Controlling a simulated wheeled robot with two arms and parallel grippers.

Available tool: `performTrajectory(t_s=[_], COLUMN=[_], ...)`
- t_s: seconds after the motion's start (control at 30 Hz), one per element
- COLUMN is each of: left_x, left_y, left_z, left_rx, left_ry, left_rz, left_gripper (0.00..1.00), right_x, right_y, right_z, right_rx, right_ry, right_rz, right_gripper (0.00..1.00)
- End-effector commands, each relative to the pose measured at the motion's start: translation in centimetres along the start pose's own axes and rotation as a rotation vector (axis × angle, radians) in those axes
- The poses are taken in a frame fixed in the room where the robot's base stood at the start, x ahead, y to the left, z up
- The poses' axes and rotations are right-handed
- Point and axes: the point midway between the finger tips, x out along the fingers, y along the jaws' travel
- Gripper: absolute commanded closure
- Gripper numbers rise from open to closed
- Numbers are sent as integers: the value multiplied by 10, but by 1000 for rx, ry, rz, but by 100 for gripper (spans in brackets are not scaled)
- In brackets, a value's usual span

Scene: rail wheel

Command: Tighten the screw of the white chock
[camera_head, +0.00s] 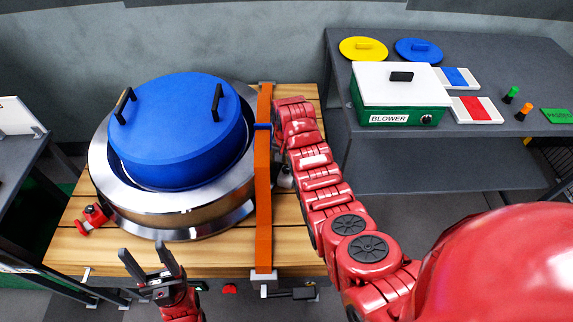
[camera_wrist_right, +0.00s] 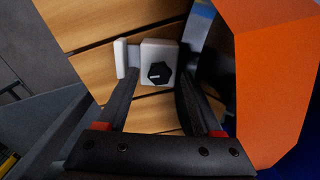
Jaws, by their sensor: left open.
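The white chock (camera_wrist_right: 148,52) stands on the wooden slats in the right wrist view, with its black screw knob (camera_wrist_right: 158,73) facing the camera. My right gripper (camera_wrist_right: 160,80) is open, its two fingers on either side of the knob and apart from each other. I cannot tell whether the fingertips touch the chock. In the head view my right arm reaches up along the orange beam, and its fingers are hidden there. My left gripper (camera_head: 143,250) is open and empty near the front edge of the wooden platform.
A steel wheel (camera_head: 190,220) with a blue cover (camera_head: 185,135) lies on the wooden platform (camera_head: 120,250). The orange beam (camera_head: 263,190) stands right of it. A red chock (camera_head: 95,215) sits at its left. A grey table (camera_head: 470,65) holds a blower box (camera_head: 400,95).

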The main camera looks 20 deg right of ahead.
Motion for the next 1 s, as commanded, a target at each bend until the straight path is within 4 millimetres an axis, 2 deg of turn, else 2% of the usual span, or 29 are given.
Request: performTrajectory(t_s=[0.27, 0.47, 0.57, 0.6, 0.8, 1.0], left_x=[-2, -11, -18, -2, 39, 62], left_y=[0, 0, 1, 0, -2, -3], left_z=[0, 2, 3, 0, -7, -10], left_rx=[0, 0, 0, 0, 0, 0], left_ry=[0, 0, 0, -1, 0, 0], left_rz=[0, 0, 0, 0, 0, 0], left_gripper=[40, 40, 40, 40, 40, 40], right_x=[-5, -32, -56, -74, -121, -156], right_y=[0, 0, -1, 0, -1, -1], right_z=[0, -2, -2, 0, 0, 0], right_rx=[0, 1, 1, -1, -2, -2], right_ry=[0, 5, 8, 3, 1, 0], right_rz=[0, -3, -5, 0, 2, 1], right_gripper=[32, 32, 32, 32, 32, 32])
